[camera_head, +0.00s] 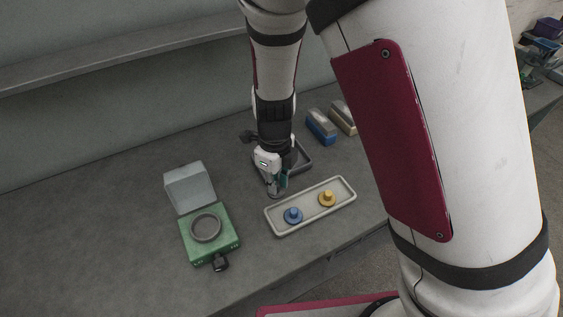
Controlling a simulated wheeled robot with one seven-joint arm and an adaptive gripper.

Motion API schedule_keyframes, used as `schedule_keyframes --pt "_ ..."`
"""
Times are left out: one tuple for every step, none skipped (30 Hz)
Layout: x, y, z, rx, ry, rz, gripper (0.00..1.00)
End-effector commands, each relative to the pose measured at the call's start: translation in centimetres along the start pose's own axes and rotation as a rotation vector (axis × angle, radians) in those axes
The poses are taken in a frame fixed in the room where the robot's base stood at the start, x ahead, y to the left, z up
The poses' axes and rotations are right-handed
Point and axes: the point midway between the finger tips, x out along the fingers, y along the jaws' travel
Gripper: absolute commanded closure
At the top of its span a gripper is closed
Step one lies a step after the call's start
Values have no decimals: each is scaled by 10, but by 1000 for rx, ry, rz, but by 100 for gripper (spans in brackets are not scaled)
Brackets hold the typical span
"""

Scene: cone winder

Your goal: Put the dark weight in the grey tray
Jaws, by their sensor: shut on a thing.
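My gripper (276,187) points down over the bench and is shut on the dark weight (275,194), of which only a small grey part shows below the fingers. A light grey oblong tray (331,208) lies just to the right and nearer. In it stand a blue knobbed weight (293,215) and a yellow knobbed weight (327,198). A darker grey square tray (304,160) lies behind my gripper, partly hidden by my arm. I cannot tell how far the held weight is above the bench.
A green device (226,238) with a dark ring on top and a raised clear lid (190,186) stands at the left. A blue block (321,127) and a tan block (343,117) lie at the back right. My arm hides the bench's right side. The left bench is clear.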

Motion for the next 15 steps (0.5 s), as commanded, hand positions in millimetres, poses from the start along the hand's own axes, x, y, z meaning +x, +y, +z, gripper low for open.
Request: schedule_keyframes --pt "1 4 0 41 0 0 100" --pt "1 6 0 65 0 0 100" --pt "2 9 -1 94 0 0 100" --pt "2 10 -1 112 1 0 100" --pt "2 12 -1 126 1 0 100" --pt "3 13 -1 143 1 -1 100" --pt "3 13 -1 152 1 -1 100" --pt "3 12 -1 160 0 -1 100" --pt "4 10 0 167 0 -1 100" --pt "4 7 2 171 0 -2 100" --pt "4 3 4 173 -1 -2 100" --pt "5 -4 7 174 -1 -2 100" --pt "6 -10 9 175 -1 -3 100" --pt "7 -17 12 175 -1 -2 100" --pt "8 -26 16 174 -1 -3 100"
